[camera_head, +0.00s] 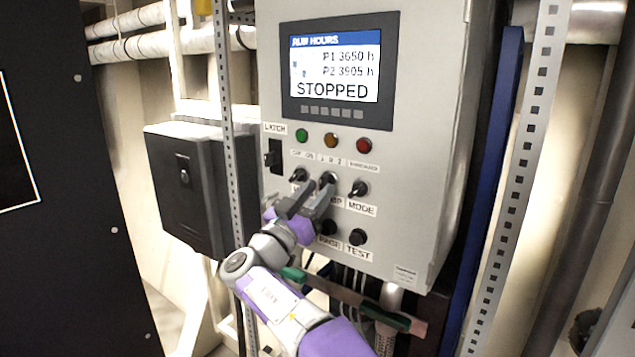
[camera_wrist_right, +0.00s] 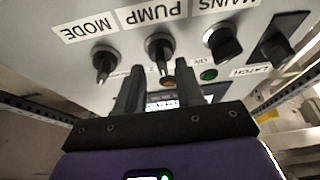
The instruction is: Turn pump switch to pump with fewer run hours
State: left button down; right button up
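The pump switch (camera_head: 328,178) is a black rotary knob in the middle of the upper knob row on the grey control panel (camera_head: 420,160). The right wrist view shows this knob (camera_wrist_right: 160,52) with the label PUMP, upside down there. Its pointer seems near the middle of its marks. The display (camera_head: 337,68) reads RUN HOURS, P1 3650 h, P2 3905 h, STOPPED. My right gripper (camera_head: 312,190) is just in front of the panel by the pump knob, partly hiding its label. Its fingers (camera_wrist_right: 170,92) are apart, with the knob seen beyond the gap. My left gripper is not in view.
The mains knob (camera_head: 299,175) and mode knob (camera_head: 358,188) flank the pump knob closely. Two black buttons (camera_head: 357,237) sit below. A black latch (camera_head: 273,158) is at left, and green, amber and red lamps (camera_head: 331,140) above. A perforated metal post (camera_head: 226,120) stands left.

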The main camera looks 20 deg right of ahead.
jog(key=shift+w+d+r, duration=0.2)
jog(key=shift+w+d, duration=0.25)
jog(key=shift+w, duration=0.05)
jog(key=shift+s, duration=0.2)
jog(key=shift+w, duration=0.15)
grip_shut()
